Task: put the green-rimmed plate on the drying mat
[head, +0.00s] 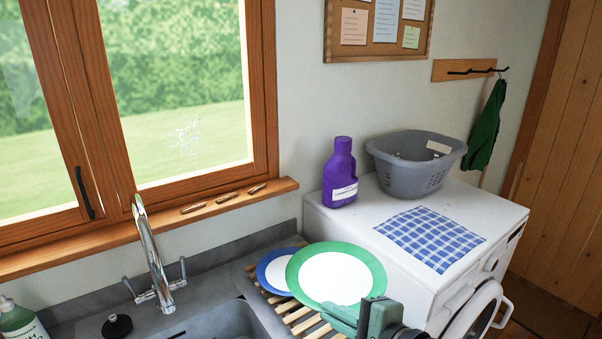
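The green-rimmed plate (335,277) has a white centre and lies face up at the lower middle of the head view. It overlaps the blue-rimmed plate and hides part of the white machine's side. My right gripper (362,311) is at the plate's near right edge, with its green fingers at the rim, and appears shut on it. The lower parts of the gripper are cut off by the picture's edge. The blue-and-white checked drying mat (430,239) lies flat and empty on the white machine's top. My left gripper is not in view.
A blue-rimmed plate (275,271) is on the slatted wooden rack (300,318) beside the sink (222,322). On the white machine (335,213) stand a purple bottle (340,175) and a grey basket (412,171), both behind the mat. A tall tap (150,250) rises at left.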

